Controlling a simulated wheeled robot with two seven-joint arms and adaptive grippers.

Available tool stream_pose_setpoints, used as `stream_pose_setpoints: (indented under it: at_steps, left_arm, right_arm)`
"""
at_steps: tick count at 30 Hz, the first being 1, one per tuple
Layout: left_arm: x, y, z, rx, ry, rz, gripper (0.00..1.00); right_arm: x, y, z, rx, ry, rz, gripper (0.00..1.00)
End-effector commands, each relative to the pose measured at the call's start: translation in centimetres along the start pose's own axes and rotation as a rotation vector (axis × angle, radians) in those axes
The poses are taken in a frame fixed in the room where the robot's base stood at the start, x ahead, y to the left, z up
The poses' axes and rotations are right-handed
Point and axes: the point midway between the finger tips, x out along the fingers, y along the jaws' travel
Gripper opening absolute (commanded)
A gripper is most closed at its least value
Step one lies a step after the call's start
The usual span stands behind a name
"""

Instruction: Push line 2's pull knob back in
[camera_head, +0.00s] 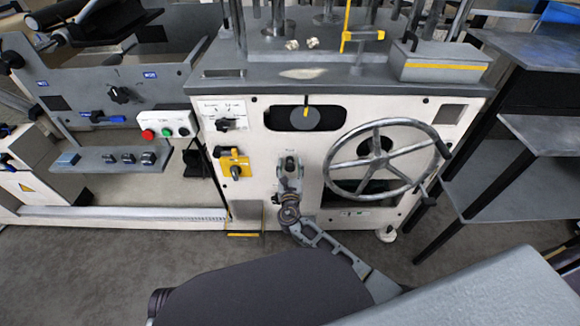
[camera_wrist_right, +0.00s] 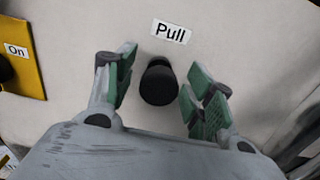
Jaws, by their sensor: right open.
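The black round pull knob (camera_wrist_right: 159,84) stands out from the cream machine panel, just below a white "Pull" label (camera_wrist_right: 170,31). My right gripper (camera_wrist_right: 163,72) is open, with its green-padded fingers on either side of the knob. A gap shows between the knob and each finger. In the head view my right gripper (camera_head: 289,178) is in front of the panel's lower middle, left of the handwheel, and the knob is hard to make out there. How far the knob stands out is unclear. My left gripper is not in view.
A large spoked handwheel (camera_head: 383,160) is right of my right gripper. A yellow switch plate (camera_head: 235,165) is left of it. A control box with red and green buttons (camera_head: 165,127) stands further left. Dark shelves (camera_head: 530,185) stand on the right.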

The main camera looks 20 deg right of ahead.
Motion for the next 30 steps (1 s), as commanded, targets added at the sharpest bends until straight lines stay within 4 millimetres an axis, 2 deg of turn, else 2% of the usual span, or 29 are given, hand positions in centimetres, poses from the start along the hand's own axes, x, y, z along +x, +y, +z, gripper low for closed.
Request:
stream_pose_setpoints:
  at_steps: [19, 30]
  left_arm:
    - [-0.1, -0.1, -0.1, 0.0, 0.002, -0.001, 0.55]
    - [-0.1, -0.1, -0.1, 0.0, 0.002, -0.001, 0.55]
  right_arm:
    - [-6.0, 0.0, 0.0, 0.0, 0.0, 0.0, 0.54]
    - [-7.0, 0.0, 0.1, 0.0, -0.002, 0.001, 0.54]
